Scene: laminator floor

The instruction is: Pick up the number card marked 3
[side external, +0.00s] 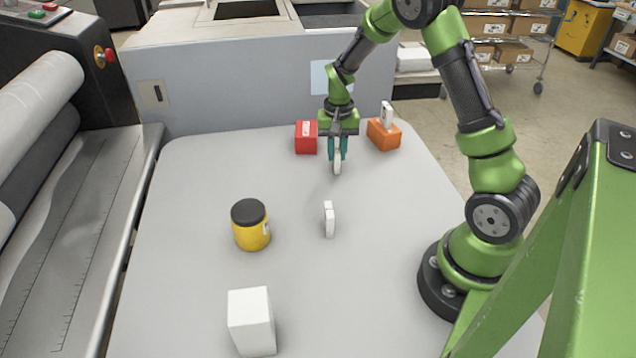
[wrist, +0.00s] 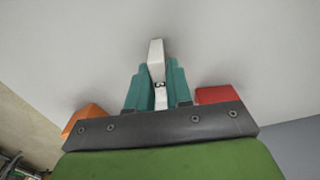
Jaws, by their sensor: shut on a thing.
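A white number card (wrist: 156,57) stands between the teal fingers of my gripper (wrist: 157,92). A dark mark that looks like a 3 shows on it in the wrist view. In the side view my gripper (side external: 338,150) points down at the back of the table, shut on this white card (side external: 337,163). I cannot tell whether the card touches the table. Another white card (side external: 329,219) stands on the table nearer the camera, its face not readable. A third white card (side external: 387,115) stands in an orange block (side external: 384,136) to the right of my gripper.
A red block (side external: 306,138) stands just left of my gripper. A yellow jar with a black lid (side external: 250,225) and a white block (side external: 251,322) stand on the left and front of the grey table (side external: 380,290). A laminator (side external: 50,190) borders the left edge.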

